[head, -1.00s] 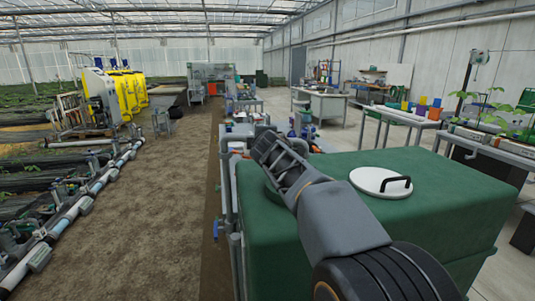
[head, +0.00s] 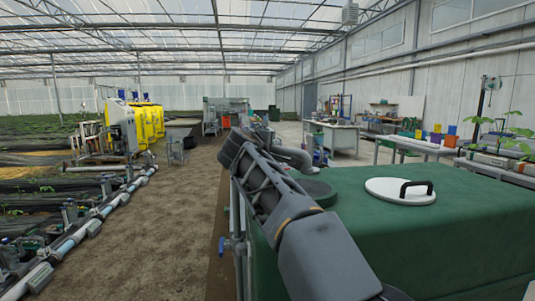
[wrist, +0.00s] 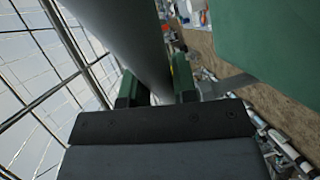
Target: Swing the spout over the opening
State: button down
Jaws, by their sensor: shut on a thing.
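The grey spout (head: 292,156) shows behind my arm in the head view, its bent end turned down near the far edge of the dark round opening (head: 322,191). I cannot tell whether its mouth is over the opening. The opening is in the top of the green tank (head: 430,225), and my arm covers its left part. In the wrist view my gripper (wrist: 158,90) has its green fingertips on both sides of a grey pipe (wrist: 135,35), which I take for the spout, and is shut on it. The fingertips are hidden in the head view.
A white lid (head: 385,188) with a black handle lies on the tank top, right of the opening. Grey pipes with a blue valve (head: 222,244) run down the tank's left side. A bare soil path (head: 175,230) lies left of the tank. Benches (head: 425,146) stand behind at right.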

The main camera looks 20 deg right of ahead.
jog(key=shift+a+f, duration=0.1)
jog(key=shift+f, duration=0.05)
jog(key=c, duration=1.3)
grip_release()
jog(key=shift+c, duration=0.2)
jog(key=shift+o, duration=0.8)
jog(key=shift+a, duration=0.2)
jog(key=shift+o, duration=1.3)
jog(key=shift+d, duration=0.15)
jog(key=shift+s, duration=0.1)
jog(key=v, duration=1.3)
jog(key=shift+s+a, duration=0.25)
jog(key=shift+a, duration=0.05)
jog(key=shift+a, duration=0.1)
